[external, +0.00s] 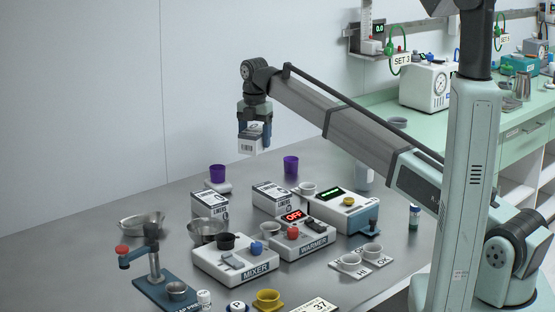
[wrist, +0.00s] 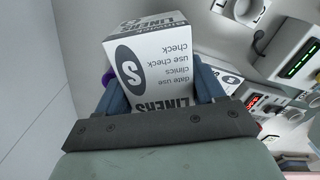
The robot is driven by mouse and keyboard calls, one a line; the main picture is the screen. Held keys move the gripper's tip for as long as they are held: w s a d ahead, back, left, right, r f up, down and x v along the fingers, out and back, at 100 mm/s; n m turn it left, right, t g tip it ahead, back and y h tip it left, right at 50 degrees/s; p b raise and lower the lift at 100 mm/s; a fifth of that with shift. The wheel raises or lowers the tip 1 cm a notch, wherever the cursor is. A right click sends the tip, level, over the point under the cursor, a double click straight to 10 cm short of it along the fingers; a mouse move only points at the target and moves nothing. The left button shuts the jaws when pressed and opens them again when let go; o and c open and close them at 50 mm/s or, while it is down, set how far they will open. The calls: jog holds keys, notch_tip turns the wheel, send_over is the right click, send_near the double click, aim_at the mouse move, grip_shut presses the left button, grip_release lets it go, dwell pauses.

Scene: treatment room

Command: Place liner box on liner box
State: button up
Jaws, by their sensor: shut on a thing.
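My gripper (external: 254,134) is shut on a white liner box (external: 248,141) and holds it in the air above the far part of the metal table. The held liner box fills the middle of the wrist view (wrist: 155,65), with blue fingers on both sides of it. Two other liner boxes stand on the table in the external view: one at the left (external: 210,208) and one to its right (external: 272,197). The held box is above and behind these two, apart from both. In the wrist view, part of another liner box (wrist: 222,75) shows behind the held one.
A purple cup (external: 217,173) and another purple cup (external: 291,165) stand behind the boxes. The mixer (external: 235,262), the warmer (external: 302,240) and a green-display device (external: 343,211) stand in front and to the right. A metal bowl (external: 206,231) is near the left box.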

jog(key=s+a+r+n, duration=0.2)
jog(key=s+a, duration=0.7)
jog(key=s, duration=0.2)
jog(key=r+m, duration=0.1)
jog(key=m, duration=0.6)
send_over(209, 196)
jog(key=shift+f, duration=4.85)
jog(key=shift+f, duration=0.15)
jog(key=o, duration=1.2)
notch_tip(209, 196, up, 12)
jog(key=shift+r, duration=0.2)
